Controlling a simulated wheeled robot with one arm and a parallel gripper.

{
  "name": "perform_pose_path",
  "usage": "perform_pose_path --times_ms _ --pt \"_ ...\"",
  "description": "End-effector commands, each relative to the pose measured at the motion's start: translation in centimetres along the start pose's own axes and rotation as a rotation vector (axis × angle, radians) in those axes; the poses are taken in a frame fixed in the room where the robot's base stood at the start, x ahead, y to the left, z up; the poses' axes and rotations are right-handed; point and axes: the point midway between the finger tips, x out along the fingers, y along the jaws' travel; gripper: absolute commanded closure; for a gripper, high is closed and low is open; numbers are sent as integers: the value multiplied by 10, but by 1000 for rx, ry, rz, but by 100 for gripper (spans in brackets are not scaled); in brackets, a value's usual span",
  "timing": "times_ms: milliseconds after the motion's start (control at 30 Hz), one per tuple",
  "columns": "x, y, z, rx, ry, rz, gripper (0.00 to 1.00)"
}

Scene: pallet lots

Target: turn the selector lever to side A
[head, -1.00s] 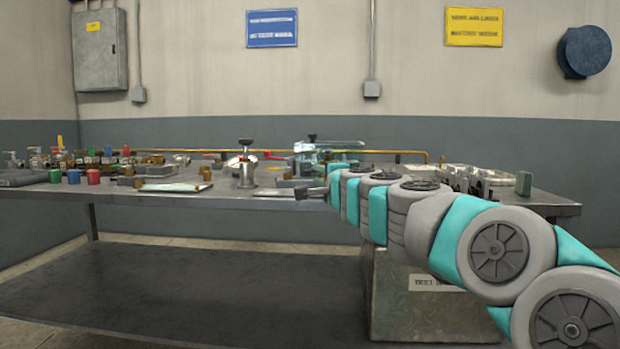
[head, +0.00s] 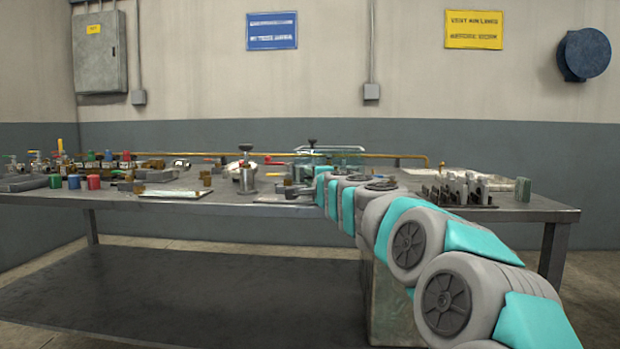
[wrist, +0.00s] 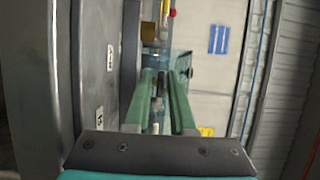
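My gripper (wrist: 160,80) points forward over the bench in the wrist view, with its two green fingers apart. Between and beyond the fingers are a narrow dark part (wrist: 158,90) and a pale blue, clear body, partly hidden; I cannot tell whether the dark part is the selector lever. In the head view my arm's tip is low over the bench, in front of a clear-sided unit (head: 345,150) with a dark knob (head: 312,143) on top. A metal post with a black knob (head: 246,147) stands to its left.
The metal bench (head: 110,199) carries valves and coloured caps at left, including a red cap (head: 94,182). A rack of metal parts (head: 460,190) and a green block (head: 522,189) stand at right. A brass pipe (head: 220,154) runs along the back.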

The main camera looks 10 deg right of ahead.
Motion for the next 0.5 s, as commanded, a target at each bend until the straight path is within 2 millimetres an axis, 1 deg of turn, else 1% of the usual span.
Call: perform_pose_path --times_ms 100,300,500 --pt "0 0 0 0 0 0 78" --pt "0 0 0 0 0 0 100" --pt "0 0 0 0 0 0 100"
